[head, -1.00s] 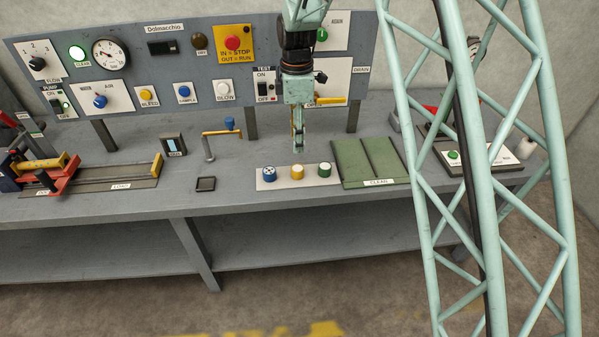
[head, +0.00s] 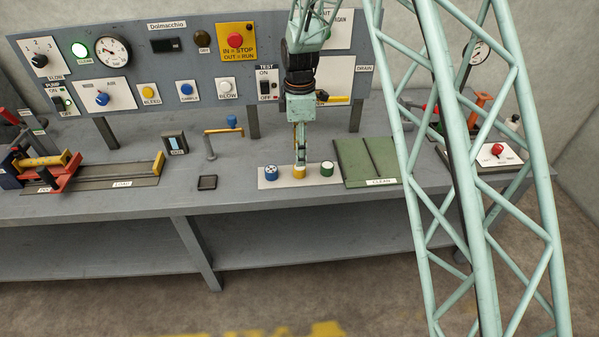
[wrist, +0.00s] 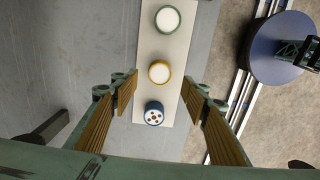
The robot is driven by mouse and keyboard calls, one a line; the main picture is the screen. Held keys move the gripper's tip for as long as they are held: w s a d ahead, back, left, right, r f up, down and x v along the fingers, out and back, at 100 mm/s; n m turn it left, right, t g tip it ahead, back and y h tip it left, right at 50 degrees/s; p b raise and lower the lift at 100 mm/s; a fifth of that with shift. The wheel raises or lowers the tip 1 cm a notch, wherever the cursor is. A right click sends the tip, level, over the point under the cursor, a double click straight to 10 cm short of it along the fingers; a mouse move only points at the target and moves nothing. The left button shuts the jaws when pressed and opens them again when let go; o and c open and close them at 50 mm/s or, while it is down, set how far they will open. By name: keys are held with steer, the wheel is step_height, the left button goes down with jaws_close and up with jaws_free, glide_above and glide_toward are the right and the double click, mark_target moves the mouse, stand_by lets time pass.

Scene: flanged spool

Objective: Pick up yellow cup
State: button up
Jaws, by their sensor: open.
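The yellow cup (head: 299,174) stands on a white strip (head: 315,180) on the bench, between a blue cup (head: 271,173) and a green cup (head: 327,169). My gripper (head: 300,160) points down over the yellow cup and hides part of it. In the wrist view the yellow cup (wrist: 159,72) shows a pale round top with a yellow rim. The open fingers of my gripper (wrist: 160,86) are on either side, with nothing held. The blue cup (wrist: 154,113) also lies between the fingers in this view. I cannot tell how far the fingertips are above the strip.
The green cup (wrist: 168,19) is clear of the fingers. A green tray (head: 352,165) lies right of the strip. The control panel (head: 180,60) rises behind. Bare bench (head: 240,183) lies left of the strip.

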mark_target(299, 171)
steer(key=shift+f, duration=1.1)
steer(key=shift+f+b, duration=0.65)
steer(key=shift+f, duration=1.95)
steer(key=c, duration=1)
